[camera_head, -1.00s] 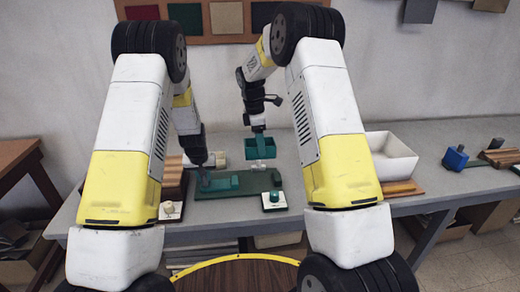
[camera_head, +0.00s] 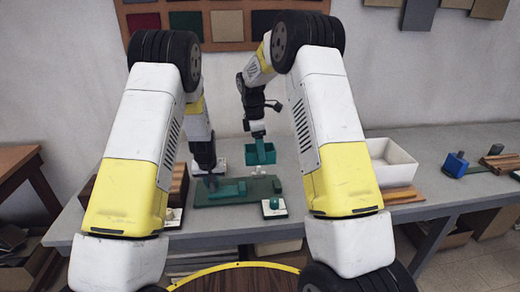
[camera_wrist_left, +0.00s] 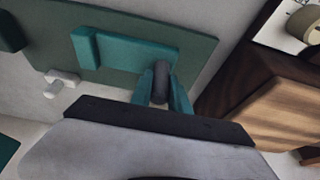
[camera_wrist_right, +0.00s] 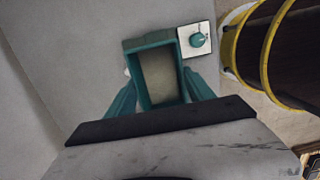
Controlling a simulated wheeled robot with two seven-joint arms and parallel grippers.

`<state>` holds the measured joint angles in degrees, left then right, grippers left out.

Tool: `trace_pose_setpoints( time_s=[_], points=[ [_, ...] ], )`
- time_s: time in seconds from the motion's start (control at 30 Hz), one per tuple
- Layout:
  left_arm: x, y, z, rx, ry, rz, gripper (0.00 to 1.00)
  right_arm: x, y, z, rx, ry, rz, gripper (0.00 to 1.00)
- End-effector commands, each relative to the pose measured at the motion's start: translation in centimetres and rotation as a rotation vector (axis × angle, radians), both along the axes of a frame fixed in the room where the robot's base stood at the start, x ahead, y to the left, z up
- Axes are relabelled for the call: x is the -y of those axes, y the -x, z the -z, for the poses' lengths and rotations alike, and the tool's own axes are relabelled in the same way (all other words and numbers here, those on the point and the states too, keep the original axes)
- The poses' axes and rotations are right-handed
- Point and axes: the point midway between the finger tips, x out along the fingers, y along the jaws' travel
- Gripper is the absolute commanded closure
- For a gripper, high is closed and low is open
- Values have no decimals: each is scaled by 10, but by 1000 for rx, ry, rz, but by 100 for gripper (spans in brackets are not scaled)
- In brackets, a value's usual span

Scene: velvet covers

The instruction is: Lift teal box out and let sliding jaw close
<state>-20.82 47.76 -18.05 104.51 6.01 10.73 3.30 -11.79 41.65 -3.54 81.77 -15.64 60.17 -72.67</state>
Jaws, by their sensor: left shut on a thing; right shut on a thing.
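The teal box (camera_head: 260,153) is an open-topped rectangular tray, held above the right part of the green base plate (camera_head: 215,201). My right gripper (camera_head: 257,138) is shut on it; in the right wrist view the box (camera_wrist_right: 141,82) sits between the teal fingers and looks empty. The teal sliding jaw (camera_head: 232,190) lies on the plate. My left gripper (camera_head: 210,180) is at the jaw's left end, shut on its dark upright post (camera_wrist_left: 160,82). In the left wrist view the jaw (camera_wrist_left: 135,52) lies flat on the plate.
A white tile with a teal knob (camera_head: 274,207) stands at the plate's front right. A white bin (camera_head: 390,165) is to the right. Wooden blocks (camera_wrist_left: 275,115) stand close by the left gripper. A blue block (camera_head: 455,164) is far right.

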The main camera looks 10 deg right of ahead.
Motion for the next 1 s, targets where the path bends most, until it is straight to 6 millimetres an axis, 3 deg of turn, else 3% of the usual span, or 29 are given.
trace_pose_setpoints(
  time_s=[0.57, 0.6, 0.73, 1.0],
  points=[
    [14, 0, 0, -1, -3, -1, 100, 0, 0, 0, 0, 0, 0, 81],
    [14, 0, 0, -1, -2, -1, 73, 0, 0, 0, 0, 0, 0, 81],
    [15, 0, 0, -1, -2, -1, 47, 0, 0, 0, 0, 0, 0, 81],
    [16, 0, 0, 0, -1, 0, 45, 0, 0, 0, 0, 0, 0, 81]
  ],
)
